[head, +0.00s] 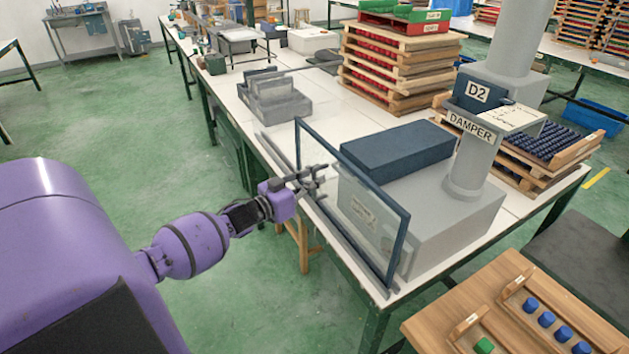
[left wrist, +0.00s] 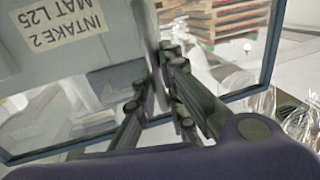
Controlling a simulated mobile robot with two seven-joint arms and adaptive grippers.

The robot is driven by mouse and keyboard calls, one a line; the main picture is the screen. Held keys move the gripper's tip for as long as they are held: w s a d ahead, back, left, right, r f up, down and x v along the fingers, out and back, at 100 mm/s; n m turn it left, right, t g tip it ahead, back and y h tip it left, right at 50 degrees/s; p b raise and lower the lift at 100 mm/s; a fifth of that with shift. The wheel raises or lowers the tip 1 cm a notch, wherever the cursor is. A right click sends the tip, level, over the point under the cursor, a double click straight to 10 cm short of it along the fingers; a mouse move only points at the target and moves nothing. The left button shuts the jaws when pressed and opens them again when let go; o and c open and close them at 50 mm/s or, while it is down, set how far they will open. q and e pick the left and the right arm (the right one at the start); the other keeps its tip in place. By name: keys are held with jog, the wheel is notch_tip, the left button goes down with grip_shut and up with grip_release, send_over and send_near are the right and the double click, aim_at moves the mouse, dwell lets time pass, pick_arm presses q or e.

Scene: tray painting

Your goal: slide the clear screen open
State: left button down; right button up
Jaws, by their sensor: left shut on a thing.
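The clear screen (head: 350,200) is a see-through panel in a dark blue frame. It stands upright in rails (head: 345,243) along the table's near edge, in front of a grey machine (head: 450,215). In the left wrist view the screen's frame (left wrist: 268,50) crosses the picture. My left gripper (head: 318,180) is at the screen's near face, toward its left end. In the left wrist view its fingers (left wrist: 155,82) are closed around a grey upright bar (left wrist: 150,30), seemingly the screen's handle. The contact is partly hidden by the fingers. My right gripper is not in view.
A dark blue block (head: 400,148) lies on the machine beside a column marked DAMPER (head: 470,165). Grey bins (head: 275,98) stand left of the screen at the far end of the rails. Stacked wooden trays (head: 395,65) stand behind. A wooden board (head: 510,310) is at lower right.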

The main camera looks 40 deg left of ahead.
pick_arm(q)
jog(key=shift+s+d, duration=0.1)
jog(key=shift+d, duration=0.15)
jog(key=c, duration=1.8)
grip_release()
jog(key=s+a, duration=0.2)
jog(key=s, duration=0.9)
jog(key=shift+s+a, duration=0.2)
jog(key=shift+s, duration=0.2)
